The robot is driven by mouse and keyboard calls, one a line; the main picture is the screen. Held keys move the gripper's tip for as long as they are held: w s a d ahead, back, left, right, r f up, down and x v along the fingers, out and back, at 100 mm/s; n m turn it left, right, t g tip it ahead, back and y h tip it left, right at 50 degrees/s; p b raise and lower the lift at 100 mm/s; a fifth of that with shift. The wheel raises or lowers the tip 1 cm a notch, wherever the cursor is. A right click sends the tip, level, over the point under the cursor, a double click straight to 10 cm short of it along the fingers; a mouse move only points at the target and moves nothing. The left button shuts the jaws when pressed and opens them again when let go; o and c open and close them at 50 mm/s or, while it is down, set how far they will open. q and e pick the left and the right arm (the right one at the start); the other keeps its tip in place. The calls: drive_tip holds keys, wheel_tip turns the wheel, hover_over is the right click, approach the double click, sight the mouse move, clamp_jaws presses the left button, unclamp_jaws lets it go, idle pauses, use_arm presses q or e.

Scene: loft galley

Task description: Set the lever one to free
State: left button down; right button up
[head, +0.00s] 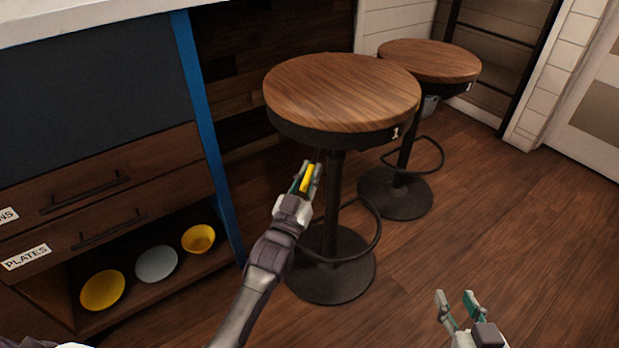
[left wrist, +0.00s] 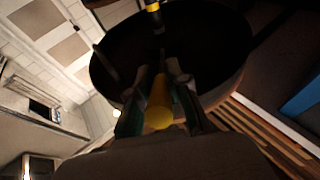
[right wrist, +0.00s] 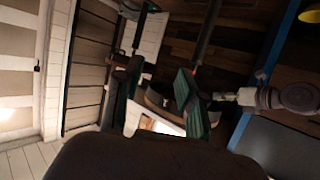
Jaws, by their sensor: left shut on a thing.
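The near stool (head: 343,90) has a round wooden seat and a small white tag on its rim that looks like a 1. A yellow lever (head: 307,179) shows just below that seat, by the dark post. My left gripper (head: 309,175) is shut on the lever; in the left wrist view the yellow lever (left wrist: 160,103) sits between the fingers under the dark seat underside. Its far end is hard to see. My right gripper (head: 456,300) is open and empty, low over the floor at the right; its spread fingers (right wrist: 160,105) show in the right wrist view.
A second stool (head: 428,62) with a tagged rim stands behind. At left is a cabinet with drawers, a blue side panel (head: 207,125) and an open shelf holding two yellow bowls (head: 198,239) (head: 102,290) and a grey one (head: 156,264). Wooden floor (head: 500,210) at right is clear.

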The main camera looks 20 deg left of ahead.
use_arm(q)
drive_tip(key=shift+f, duration=0.1)
use_arm(e)
drive_tip(key=r, duration=0.1)
drive_tip(key=t, duration=0.1)
drive_tip(key=w+r+t, duration=0.1)
drive_tip(key=shift+a+r+y, duration=0.35)
drive_tip(key=shift+y, duration=0.05)
use_arm(q)
drive_tip(key=c, duration=1.1)
unclamp_jaws()
drive_tip(key=shift+w, duration=0.1)
use_arm(e)
drive_tip(key=shift+w, duration=0.1)
use_arm(q)
drive_tip(key=shift+f, duration=0.1)
drive_tip(key=v, duration=1.2)
